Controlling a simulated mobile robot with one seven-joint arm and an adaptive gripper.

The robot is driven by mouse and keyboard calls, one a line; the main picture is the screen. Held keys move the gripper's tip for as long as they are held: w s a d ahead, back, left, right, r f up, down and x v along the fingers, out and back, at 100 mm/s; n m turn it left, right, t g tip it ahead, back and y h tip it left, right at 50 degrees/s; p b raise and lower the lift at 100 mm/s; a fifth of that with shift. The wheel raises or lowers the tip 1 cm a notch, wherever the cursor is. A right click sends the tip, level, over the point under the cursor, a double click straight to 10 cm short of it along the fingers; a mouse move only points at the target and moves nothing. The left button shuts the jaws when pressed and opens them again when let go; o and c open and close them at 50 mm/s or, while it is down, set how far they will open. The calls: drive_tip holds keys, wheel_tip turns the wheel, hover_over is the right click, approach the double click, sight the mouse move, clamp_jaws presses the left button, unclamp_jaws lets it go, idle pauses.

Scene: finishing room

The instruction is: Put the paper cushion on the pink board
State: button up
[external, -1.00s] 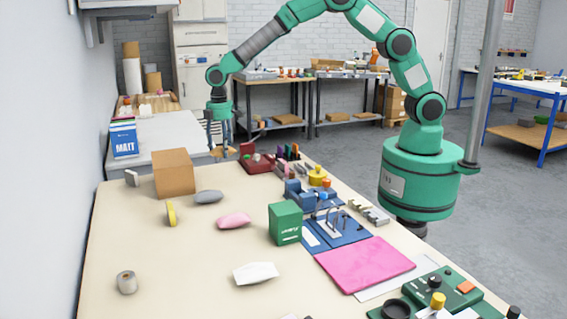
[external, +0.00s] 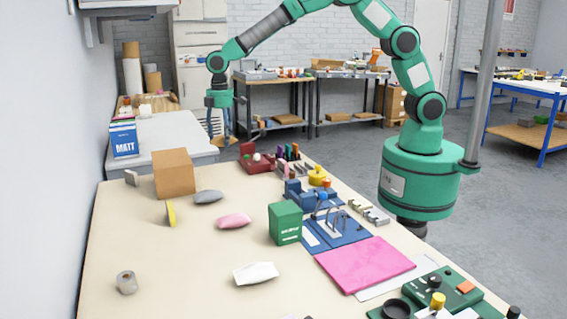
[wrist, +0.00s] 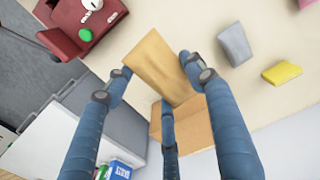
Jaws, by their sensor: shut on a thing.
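My gripper (external: 221,132) is at the far end of the long cream table. In the wrist view my gripper (wrist: 160,70) has its blue fingers shut around a tan, creased paper cushion (wrist: 155,60). The paper cushion (external: 223,141) shows small below the fingers in the external view, held up in the air. The pink board (external: 365,264) lies flat and bare at the right edge of the table, far from my gripper and nearer the external camera.
A green box (external: 285,222) and a blue clamp fixture (external: 335,232) stand beside the pink board.

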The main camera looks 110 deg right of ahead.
drive_tip(key=s+a+n+p, duration=0.1)
drive_tip(key=s+a+n, duration=0.25)
drive_tip(key=a, duration=0.95)
drive_tip(key=s+a+n+p, duration=0.1)
drive_tip(key=s+a+n, duration=0.25)
drive_tip(key=a, duration=0.95)
drive_tip(key=s+a+n+p, duration=0.15)
drive_tip(key=s+a, duration=0.25)
drive_tip(key=a, duration=0.8)
drive_tip(key=s+a+n+p, duration=0.2)
drive_tip(key=s+a+n, duration=0.6)
drive_tip(key=s+a, duration=1.15)
drive_tip(key=f, duration=0.3)
drive_tip(key=s+d+f, duration=0.1)
drive_tip(key=f, duration=0.4)
drive_tip(key=shift+s+d+f, duration=0.2)
drive_tip(key=shift+s+f, duration=0.1)
drive_tip(key=shift+s, duration=0.05)
drive_tip(key=b, duration=0.2)
hover_over(361, 262)
drive_tip(key=shift+f, duration=0.75)
drive_tip(key=shift+s, duration=0.1)
